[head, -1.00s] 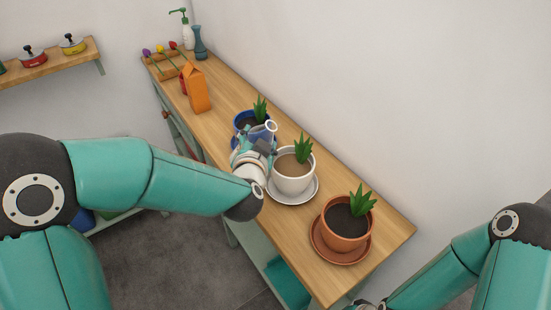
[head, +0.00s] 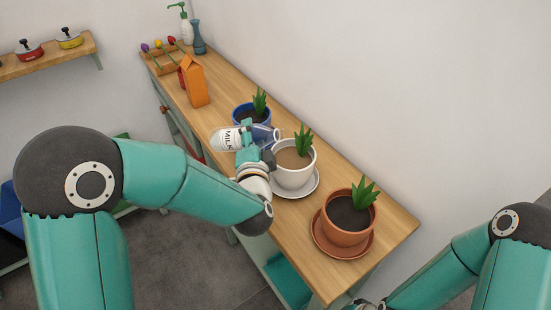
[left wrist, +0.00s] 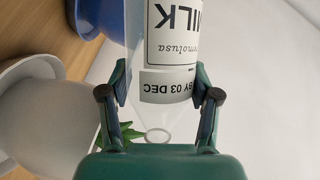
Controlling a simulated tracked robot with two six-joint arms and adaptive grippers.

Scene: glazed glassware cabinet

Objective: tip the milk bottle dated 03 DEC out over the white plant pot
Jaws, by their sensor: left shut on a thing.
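My left gripper (head: 258,141) is shut on the milk bottle (head: 227,139), just left of the white plant pot (head: 294,175). The bottle lies nearly level, its base to the left and its clear neck towards the pot's rim. In the left wrist view, the bottle (left wrist: 172,45) sits between the fingers (left wrist: 160,100), its label reading MILK and BY 03 DEC, and its glass looks clear near the mouth. The white pot (left wrist: 45,120) is beside it there. Its fill is light brown, with a green plant.
A blue pot (head: 240,115) stands behind the bottle, and a terracotta pot (head: 345,232) on a saucer stands nearer. An orange carton (head: 195,82), a blue vase (head: 198,38) and a soap dispenser (head: 184,22) are farther back. The wall borders the wooden top's right side.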

